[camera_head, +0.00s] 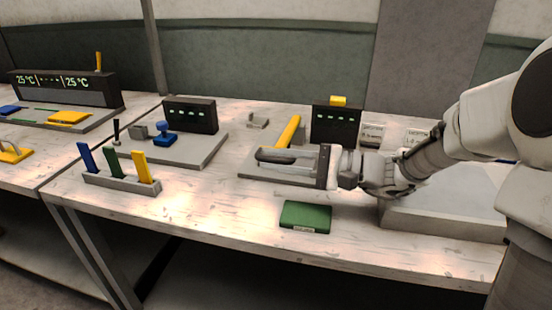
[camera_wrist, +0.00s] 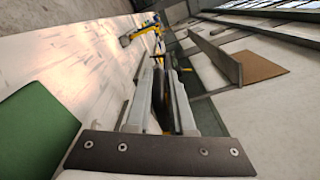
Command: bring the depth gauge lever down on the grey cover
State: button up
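The yellow lever (camera_head: 288,131) stands tilted up on the depth gauge's grey base plate (camera_head: 248,172), left of a black display box (camera_head: 336,125). My gripper (camera_head: 262,157) reaches in from the right, low over this plate, in front of the lever. In the wrist view my gripper (camera_wrist: 161,62) shows its two fingers near each other, with dark surfaces between them. I cannot tell whether they are apart or hold something. A grey cover is not clearly seen; the fingers hide part of the plate.
A green box (camera_head: 306,217) lies at the table's front; it also shows in the wrist view (camera_wrist: 35,130). A holder (camera_head: 122,182) with blue, green and yellow levers stands left. A second plate (camera_head: 190,153) has a blue knob (camera_head: 164,133). A large pale tray (camera_head: 440,226) is at right.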

jog(key=o, duration=0.4)
jog(key=shift+w, duration=0.15)
jog(key=s+d+p, duration=0.3)
jog(key=d, duration=1.4)
jog(key=shift+s, duration=0.2)
jog(key=shift+d, duration=0.1)
